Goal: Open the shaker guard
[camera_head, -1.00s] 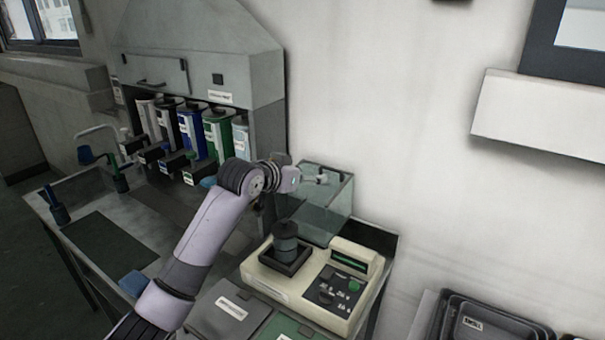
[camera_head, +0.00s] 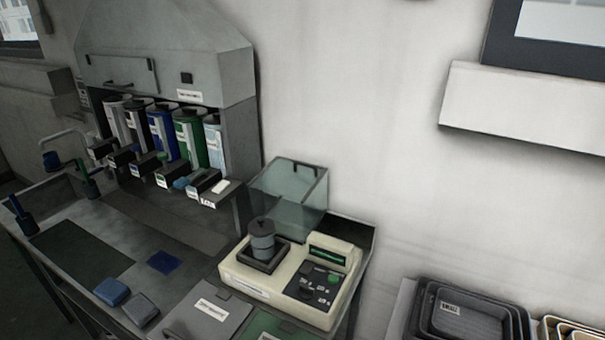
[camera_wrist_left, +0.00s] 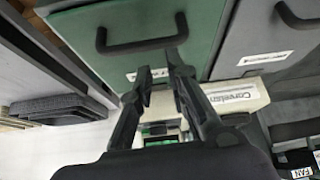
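The shaker (camera_head: 245,278) is a cream machine with a dark control panel and a dark cylinder (camera_head: 262,240) in its square holder. Its clear guard (camera_head: 289,205) stands tilted up behind the cylinder, against the wall side, with a dark handle (camera_head: 305,169) at its top edge. The cylinder is uncovered. My left gripper (camera_wrist_left: 158,72) shows in the left wrist view, with its two fingers apart and nothing between them. The cream labelled front of the shaker (camera_wrist_left: 238,97) shows beyond the fingers. Neither gripper is in the head view.
A hood with several coloured canisters (camera_head: 161,128) stands left of the guard. Lidded panels (camera_head: 207,312) lie in front of the shaker, and a green panel with a black handle (camera_wrist_left: 120,55) is close to my left fingers. Black trays (camera_head: 468,314) are stacked at right.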

